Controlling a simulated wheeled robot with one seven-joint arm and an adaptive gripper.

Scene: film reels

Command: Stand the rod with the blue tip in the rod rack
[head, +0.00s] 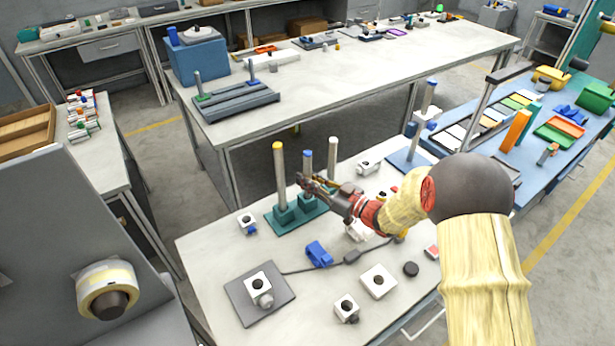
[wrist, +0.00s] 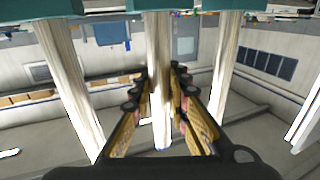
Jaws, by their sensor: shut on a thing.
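The teal rod rack (head: 284,218) stands on the near white table; its teal sockets (wrist: 55,14) show upside down along the top of the wrist view. The rod with the blue tip (head: 307,156) is upright in the middle, between a yellow-tipped rod (head: 279,160) and a white-tipped rod (head: 332,152). My gripper (head: 306,183) is shut on the blue-tipped rod below its tip. In the wrist view the middle rod (wrist: 158,40) runs between the fingers (wrist: 160,85) and meets the teal socket. Its lower end is partly hidden; how deep it sits cannot be told.
Around the rack lie a blue clamp (head: 319,254), a white block (head: 378,281) and a grey plate (head: 243,307). A cable crosses the table. Another blue-topped post (head: 430,97) stands on a blue base at the right. The flanking rods are close to my fingers.

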